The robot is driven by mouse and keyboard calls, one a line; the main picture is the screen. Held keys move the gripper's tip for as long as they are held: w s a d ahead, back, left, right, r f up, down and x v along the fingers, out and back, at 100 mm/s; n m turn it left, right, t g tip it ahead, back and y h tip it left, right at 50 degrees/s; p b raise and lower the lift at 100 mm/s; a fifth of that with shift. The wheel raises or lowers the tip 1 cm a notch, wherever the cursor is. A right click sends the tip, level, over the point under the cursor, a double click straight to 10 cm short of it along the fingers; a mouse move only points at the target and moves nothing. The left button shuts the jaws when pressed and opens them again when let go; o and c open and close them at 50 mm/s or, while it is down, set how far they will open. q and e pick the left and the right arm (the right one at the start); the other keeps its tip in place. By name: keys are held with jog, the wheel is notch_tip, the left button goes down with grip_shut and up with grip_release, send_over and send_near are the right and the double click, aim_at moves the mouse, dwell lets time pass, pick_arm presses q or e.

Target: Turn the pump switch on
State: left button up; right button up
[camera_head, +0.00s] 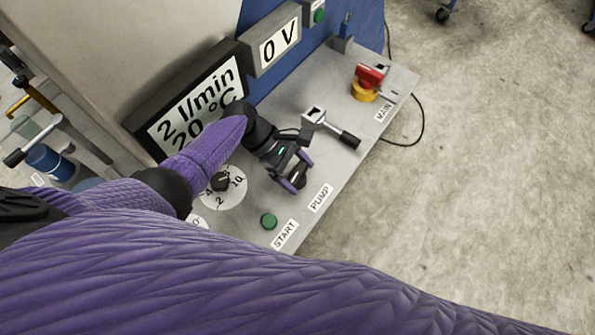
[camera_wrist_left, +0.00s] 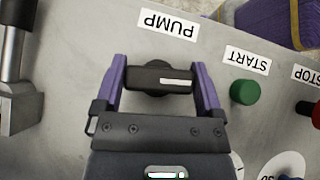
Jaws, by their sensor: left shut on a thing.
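The pump switch is a black rotary knob (camera_wrist_left: 160,78) with a white mark, on the grey panel beside the PUMP label (camera_wrist_left: 169,24). My left gripper (camera_wrist_left: 160,72) is shut on this knob, with one purple finger at each end of it. The white mark runs roughly across the wrist view, from finger to finger. In the head view my left gripper (camera_head: 298,172) reaches down to the panel and hides part of the knob. The PUMP label (camera_head: 320,198) lies beside it. My right gripper is not in view.
A green START button (camera_head: 269,221) and a dial (camera_head: 221,182) sit near the gripper. A black-handled lever (camera_head: 344,137) and the red MAIN switch (camera_head: 369,78) stand further along the panel. A display (camera_head: 196,104) rises behind. Open floor lies right of the panel.

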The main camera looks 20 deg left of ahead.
aim_at(298, 173)
pick_arm(q)
jog(key=shift+f+m+g+b, duration=0.15)
jog(key=shift+m+g+b, duration=0.15)
jog(key=shift+m+g, duration=0.3)
jog(key=shift+s+m, duration=0.1)
jog(key=shift+m, duration=0.3)
jog(key=o, duration=1)
jog(key=shift+c, duration=0.2)
notch_tip(298, 173, up, 10)
jog(key=p, duration=0.5)
jog(key=shift+f, duration=0.1)
jog(key=shift+r, duration=0.2)
